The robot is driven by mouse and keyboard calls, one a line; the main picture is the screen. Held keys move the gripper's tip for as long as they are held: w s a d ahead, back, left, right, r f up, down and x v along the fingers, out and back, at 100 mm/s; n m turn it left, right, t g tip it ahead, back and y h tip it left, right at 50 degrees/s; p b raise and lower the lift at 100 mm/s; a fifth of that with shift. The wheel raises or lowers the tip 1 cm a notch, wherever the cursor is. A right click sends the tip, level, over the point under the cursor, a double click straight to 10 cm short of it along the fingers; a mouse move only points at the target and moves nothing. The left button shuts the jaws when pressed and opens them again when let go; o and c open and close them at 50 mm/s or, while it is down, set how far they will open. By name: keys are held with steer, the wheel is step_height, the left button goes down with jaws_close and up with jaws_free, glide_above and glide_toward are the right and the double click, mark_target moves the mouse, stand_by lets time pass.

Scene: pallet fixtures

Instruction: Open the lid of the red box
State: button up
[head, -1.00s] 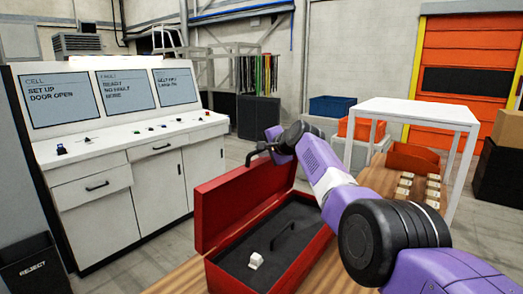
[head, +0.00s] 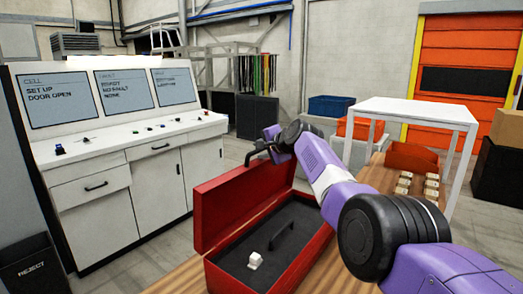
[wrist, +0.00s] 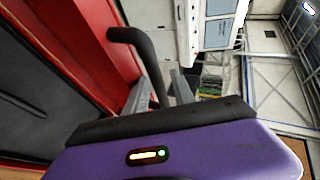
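The red box (head: 313,261) stands on a wooden table with its lid (head: 222,212) raised upright at the left side of the box. A gap shows between the bar and the right finger. In the head view my wrist partly hides the fingers.
A white control console (head: 130,170) stands behind at the left, with a reject bin (head: 32,268) near it.

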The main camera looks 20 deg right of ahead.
steer(key=shift+s+d+f, duration=0.1)
steer(key=shift+s+f, duration=0.1)
steer(key=shift+s+r+b, duration=0.15)
steer(key=shift+s+b, duration=0.15)
steer(key=shift+b, duration=0.1)
steer(key=b+v, duration=0.2)
steer(key=v, duration=0.5)
steer(key=shift+r, duration=0.25)
steer(key=shift+w, duration=0.15)
